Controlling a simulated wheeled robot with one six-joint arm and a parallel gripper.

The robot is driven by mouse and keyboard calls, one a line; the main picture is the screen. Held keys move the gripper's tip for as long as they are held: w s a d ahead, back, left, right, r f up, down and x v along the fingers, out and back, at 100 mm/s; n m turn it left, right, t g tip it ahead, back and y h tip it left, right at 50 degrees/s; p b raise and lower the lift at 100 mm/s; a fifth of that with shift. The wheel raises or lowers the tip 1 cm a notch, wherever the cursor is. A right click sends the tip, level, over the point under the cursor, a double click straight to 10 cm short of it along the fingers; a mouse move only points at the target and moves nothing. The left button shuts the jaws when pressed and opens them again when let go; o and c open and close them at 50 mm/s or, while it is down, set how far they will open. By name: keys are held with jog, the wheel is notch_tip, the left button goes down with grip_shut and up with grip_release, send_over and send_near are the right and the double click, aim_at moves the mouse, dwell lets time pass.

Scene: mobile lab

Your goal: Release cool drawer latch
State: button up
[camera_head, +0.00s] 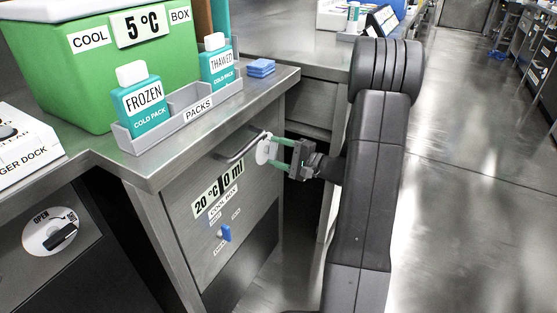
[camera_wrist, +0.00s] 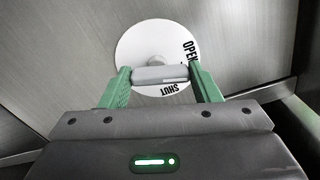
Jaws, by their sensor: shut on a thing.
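A white round latch dial (camera_head: 261,151) sits near the drawer's upper right, beside the bar handle (camera_head: 240,148). In the wrist view the dial (camera_wrist: 135,42) carries the words OPEN and SHUT and a grey latch lever (camera_wrist: 160,75). My gripper (camera_head: 279,152) reaches it from the right. Its green fingers (camera_wrist: 160,78) are shut on the lever, one at each end. The lever lies level in the wrist view; I cannot tell clearly which word it points to. The drawer front (camera_head: 252,200) looks closed and bears a cool pack label (camera_head: 217,190).
Above, the counter holds a green cool box (camera_head: 85,75), a packs tray (camera_head: 175,122) with two bottles and blue pads (camera_head: 261,67). Another dial (camera_head: 48,232) is at lower left. Open floor (camera_head: 470,200) lies right.

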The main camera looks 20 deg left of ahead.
jog(key=shift+n, duration=1.6)
jog(key=o, duration=1)
jog(key=d+p, duration=0.1)
jog(key=d, duration=0.3)
jog(key=d+p, duration=0.1)
jog(key=d, duration=0.4)
jog(key=s+d+p, duration=0.1)
jog(key=d, duration=0.3)
jog(key=shift+s+d, duration=0.1)
jog(key=shift+d, duration=0.3)
jog(key=shift+a, duration=0.15)
jog(key=a+b, duration=0.1)
jog(key=a, duration=0.3)
jog(key=a+b, duration=0.1)
jog(key=a, duration=0.4)
jog(key=w+a+b, duration=0.1)
jog(key=a, duration=0.3)
jog(key=shift+a, duration=0.3)
jog(key=shift+w, duration=0.1)
